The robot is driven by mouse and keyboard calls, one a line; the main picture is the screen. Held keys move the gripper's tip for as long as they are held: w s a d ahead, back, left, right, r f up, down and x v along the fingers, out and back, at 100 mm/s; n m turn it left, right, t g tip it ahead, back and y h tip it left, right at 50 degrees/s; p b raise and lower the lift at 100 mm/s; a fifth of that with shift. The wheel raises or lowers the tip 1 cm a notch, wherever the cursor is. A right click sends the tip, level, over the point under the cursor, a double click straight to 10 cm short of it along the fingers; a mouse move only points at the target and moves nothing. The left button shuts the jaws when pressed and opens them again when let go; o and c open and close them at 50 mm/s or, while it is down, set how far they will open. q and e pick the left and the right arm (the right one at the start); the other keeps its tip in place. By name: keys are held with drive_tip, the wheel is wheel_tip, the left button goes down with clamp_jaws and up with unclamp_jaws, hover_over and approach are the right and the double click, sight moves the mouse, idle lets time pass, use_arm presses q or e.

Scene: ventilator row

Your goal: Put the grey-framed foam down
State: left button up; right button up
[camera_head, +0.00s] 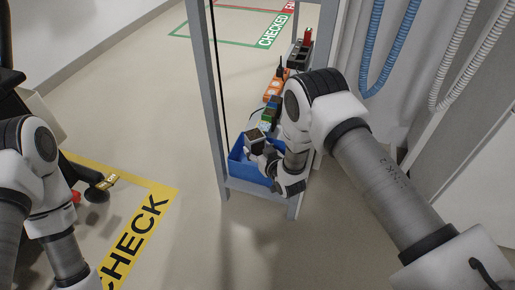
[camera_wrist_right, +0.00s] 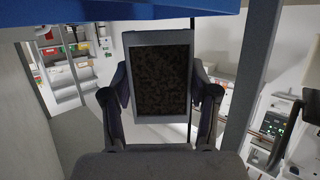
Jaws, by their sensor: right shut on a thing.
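The grey-framed foam (camera_wrist_right: 161,80) is a flat block with a light grey frame around a dark, porous face. My right gripper (camera_wrist_right: 161,100) is shut on it, one finger at each side. In the head view the foam (camera_head: 256,138) shows small at the tip of my right gripper (camera_head: 262,148), over or at the blue bin (camera_head: 240,170) on the grey rack. I cannot tell if it touches the bin. A blue edge (camera_wrist_right: 130,10) crosses the top of the wrist view. Of my left arm only links show; its gripper is out of view.
The grey rack's upright post (camera_head: 207,90) stands left of the bin. Several coloured items, one orange (camera_head: 277,84), line the rack behind it. Blue and white hoses (camera_head: 375,60) hang at the right. Open floor (camera_head: 130,110) lies left, with a yellow CHECK marking (camera_head: 135,235).

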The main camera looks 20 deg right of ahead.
drive_tip(key=shift+f, duration=0.25)
drive_tip(key=o, duration=1.3)
drive_tip(key=shift+r, duration=0.2)
drive_tip(key=shift+r+p, duration=0.4)
drive_tip(key=shift+r, duration=0.2)
drive_tip(key=p+v, duration=0.3)
drive_tip(key=v, duration=0.4)
drive_tip(key=shift+s+p, duration=0.25)
drive_tip(key=shift+p, duration=0.05)
